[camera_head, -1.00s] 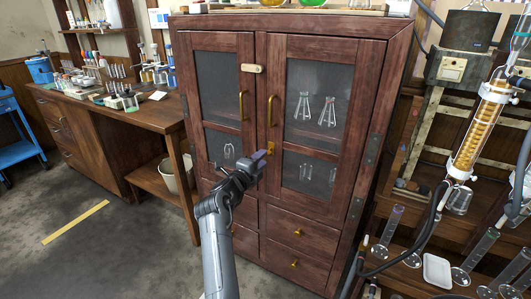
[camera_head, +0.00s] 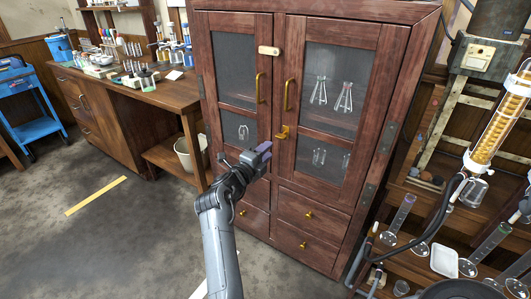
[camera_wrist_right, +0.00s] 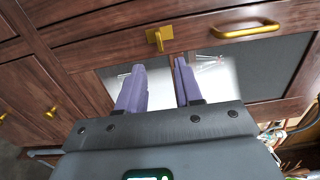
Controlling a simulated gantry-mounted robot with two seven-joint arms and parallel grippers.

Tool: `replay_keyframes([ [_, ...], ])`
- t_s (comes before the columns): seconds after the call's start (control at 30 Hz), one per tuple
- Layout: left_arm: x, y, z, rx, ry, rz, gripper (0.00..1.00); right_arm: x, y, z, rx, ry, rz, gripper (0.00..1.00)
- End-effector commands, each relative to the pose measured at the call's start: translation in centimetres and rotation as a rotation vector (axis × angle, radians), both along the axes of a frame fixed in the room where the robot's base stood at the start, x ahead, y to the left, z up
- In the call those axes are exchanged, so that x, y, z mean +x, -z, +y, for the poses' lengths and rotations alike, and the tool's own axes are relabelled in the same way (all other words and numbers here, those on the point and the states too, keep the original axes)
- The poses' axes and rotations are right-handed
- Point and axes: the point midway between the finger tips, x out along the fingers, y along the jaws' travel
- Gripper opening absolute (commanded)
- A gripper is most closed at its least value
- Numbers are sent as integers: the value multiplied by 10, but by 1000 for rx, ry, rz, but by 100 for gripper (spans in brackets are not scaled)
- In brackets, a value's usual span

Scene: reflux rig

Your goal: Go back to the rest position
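My right gripper (camera_head: 262,150) is in front of the wooden cabinet (camera_head: 335,215), a little below and left of the brass latch (camera_head: 282,132) on its doors. In the right wrist view my gripper (camera_wrist_right: 160,85) has its two purple fingers apart with nothing between them. The latch (camera_wrist_right: 158,38) shows beyond the fingertips, apart from them. Both cabinet doors look closed. My left gripper is in neither view.
A condenser (camera_head: 498,125) and a rack of flasks stand at right.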

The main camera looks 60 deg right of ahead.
Motion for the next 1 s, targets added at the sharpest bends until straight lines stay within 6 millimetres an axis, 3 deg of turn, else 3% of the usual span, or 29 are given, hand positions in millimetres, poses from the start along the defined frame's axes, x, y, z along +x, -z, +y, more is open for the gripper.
replay_keyframes([
  [0.57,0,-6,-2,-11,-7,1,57,-2,-5,-4,-11,-20,16,35],
  [0.83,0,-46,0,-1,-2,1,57,-1,-47,-16,-119,-266,223,35],
  [0.93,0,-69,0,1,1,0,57,8,-67,-2,-186,-442,387,35],
  [1.0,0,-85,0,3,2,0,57,17,-75,20,-234,-583,526,35],
])
